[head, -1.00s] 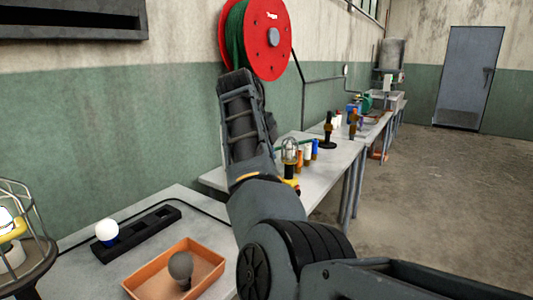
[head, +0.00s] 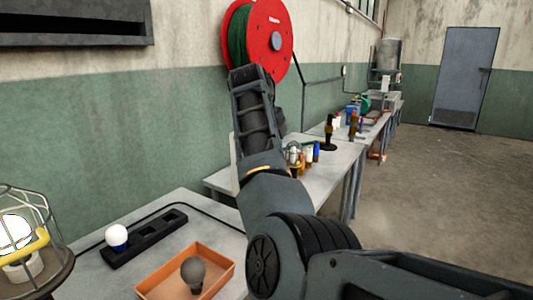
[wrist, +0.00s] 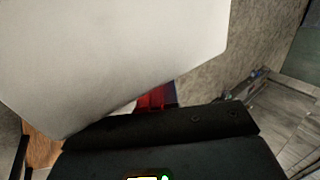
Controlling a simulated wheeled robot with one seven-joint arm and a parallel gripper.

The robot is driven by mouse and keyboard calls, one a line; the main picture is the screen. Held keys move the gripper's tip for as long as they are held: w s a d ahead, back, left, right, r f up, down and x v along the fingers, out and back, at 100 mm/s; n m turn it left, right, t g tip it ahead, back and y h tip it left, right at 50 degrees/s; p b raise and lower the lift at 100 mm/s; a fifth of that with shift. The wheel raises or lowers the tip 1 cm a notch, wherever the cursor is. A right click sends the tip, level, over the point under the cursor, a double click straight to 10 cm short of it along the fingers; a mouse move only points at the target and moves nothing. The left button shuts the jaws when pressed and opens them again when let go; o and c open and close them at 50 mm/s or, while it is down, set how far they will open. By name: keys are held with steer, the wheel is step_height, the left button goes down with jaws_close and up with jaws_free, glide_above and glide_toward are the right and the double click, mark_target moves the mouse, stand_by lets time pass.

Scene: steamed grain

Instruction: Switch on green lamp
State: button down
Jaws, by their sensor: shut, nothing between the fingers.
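No lamp with plainly green light shows in these frames. A caged lamp (head: 20,238) with a glowing white bulb and a yellow band stands at the left edge of the head view. A smaller caged lamp (head: 293,154) with a yellow base stands on the farther table, partly behind my arm. My gripper (wrist: 160,125) appears as a dark block across the bottom of the wrist view, shut and empty. Its fingertips are not clear. In the head view my arm hides it. A large pale flat surface fills the upper left of the wrist view, close to the gripper.
An orange tray (head: 225,264) holds a grey bulb (head: 193,274) on the near table. A black socket strip (head: 150,238) holds a white-and-blue bulb (head: 117,237). A red cable reel (head: 262,40) hangs on the wall. Open floor (head: 445,200) lies at the right.

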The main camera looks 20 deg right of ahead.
step_height(320, 180, up, 11)
steer(key=b, duration=0.1)
steer(key=shift+b, duration=0.35)
steer(key=shift+f, duration=0.1)
steer(key=shift+a, duration=0.1)
